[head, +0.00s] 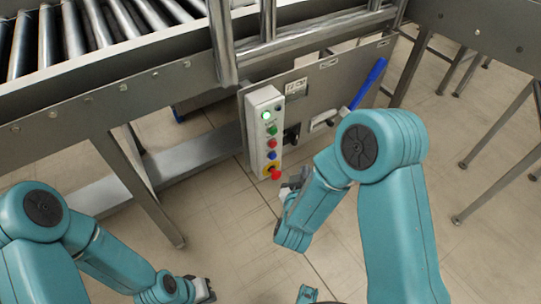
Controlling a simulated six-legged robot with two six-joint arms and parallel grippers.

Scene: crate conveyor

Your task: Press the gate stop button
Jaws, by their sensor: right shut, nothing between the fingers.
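A pale control box (264,130) is mounted on the grey panel below the conveyor. From top to bottom it carries a lit green lamp (266,115), a green button (271,131), a red button (272,143), a blue button (272,155) and a red mushroom knob (276,174) on a yellow base. The labels are too small to read, so I cannot tell which is the gate stop. My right gripper (287,188) is shut and empty, just right of and below the mushroom knob. My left gripper (207,291) is at the bottom edge; its jaws are unclear.
The roller conveyor (110,75) runs along the top left, on metal legs. A blue-handled lever (370,82) sticks up on the panel right of the box, near my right arm. Metal legs (497,150) stand at the right. The tiled floor in front is clear.

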